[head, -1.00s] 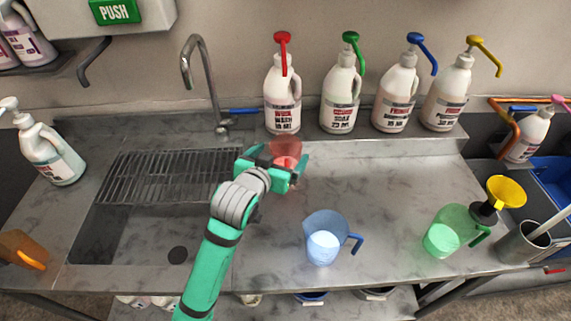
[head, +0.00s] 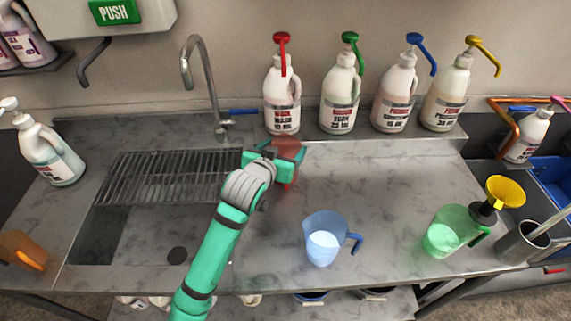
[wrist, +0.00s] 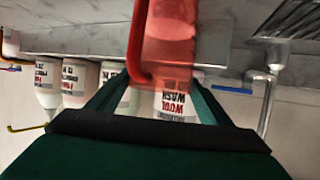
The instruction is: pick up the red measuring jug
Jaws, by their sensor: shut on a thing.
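The red measuring jug (head: 288,150) is a see-through red jug near the back of the counter, in front of the red-pump bottle. My gripper (head: 275,162) is shut on it, and my green gripper body hides part of it. In the wrist view the red jug (wrist: 172,50) stands out between the dark green fingers, with its red handle on the left side. I cannot tell how far its base is from the counter.
A blue jug (head: 322,240) and a green jug (head: 447,232) stand on the counter (head: 385,205) to the right. Several pump bottles (head: 340,98) line the back ledge. A tap (head: 205,85) and a sink with a rack (head: 165,178) are on the left.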

